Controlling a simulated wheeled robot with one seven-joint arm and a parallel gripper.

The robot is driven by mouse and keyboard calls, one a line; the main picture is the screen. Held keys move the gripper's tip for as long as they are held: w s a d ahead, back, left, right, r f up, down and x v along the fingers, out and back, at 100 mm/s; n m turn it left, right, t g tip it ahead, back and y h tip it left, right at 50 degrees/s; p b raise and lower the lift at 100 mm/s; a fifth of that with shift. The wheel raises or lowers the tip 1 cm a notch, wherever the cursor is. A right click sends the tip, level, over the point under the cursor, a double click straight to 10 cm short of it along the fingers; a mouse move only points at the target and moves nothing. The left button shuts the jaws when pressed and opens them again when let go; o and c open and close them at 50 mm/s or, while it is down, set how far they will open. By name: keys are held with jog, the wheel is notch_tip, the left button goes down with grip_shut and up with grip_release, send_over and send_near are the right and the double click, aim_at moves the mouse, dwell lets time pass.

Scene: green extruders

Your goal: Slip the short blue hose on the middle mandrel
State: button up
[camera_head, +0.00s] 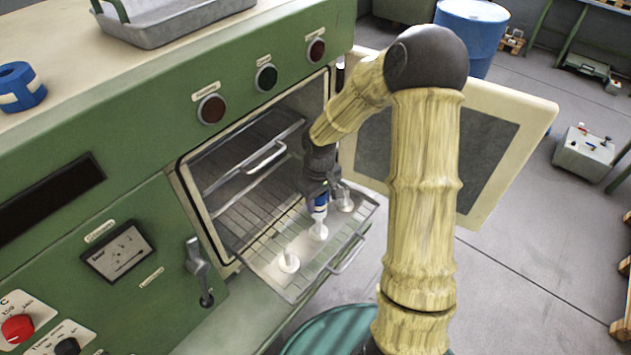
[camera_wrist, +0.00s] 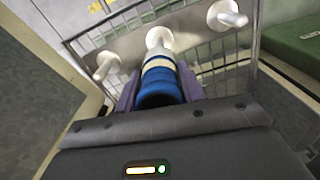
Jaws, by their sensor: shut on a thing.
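The short blue hose (camera_head: 320,202) has a pale band and is upright between the fingers of my gripper (camera_head: 319,190). In the wrist view, the hose (camera_wrist: 160,87) shows between the purple finger pads (camera_wrist: 160,92). The white middle mandrel (camera_head: 318,232) stands on a plate on the pulled-out oven rack, directly below the hose. In the wrist view, the middle mandrel (camera_wrist: 158,40) lines up with the hose's far end. I cannot tell whether its tip is inside. The left mandrel (camera_head: 289,263) and right mandrel (camera_head: 345,204) are bare.
The wire rack (camera_head: 240,225) extends from the green oven, whose door (camera_head: 500,150) is open at the right. A second blue hose-like piece (camera_head: 20,88) with a white label lies on the oven top, beside a grey metal tray (camera_head: 170,22). A latch handle (camera_head: 198,268) sticks out left of the opening.

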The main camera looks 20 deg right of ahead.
jog(key=shift+s, duration=0.1)
jog(key=shift+r, duration=0.1)
notch_tip(320, 180, up, 4)
jog(key=n+p, duration=0.1)
jog(key=p, duration=1)
jog(key=shift+f+n, duration=0.25)
jog(key=shift+n, duration=0.15)
jog(key=shift+f, duration=0.35)
jog(key=shift+f+b, duration=1.9)
jog(key=shift+f, duration=0.2)
jog(key=shift+f, duration=0.1)
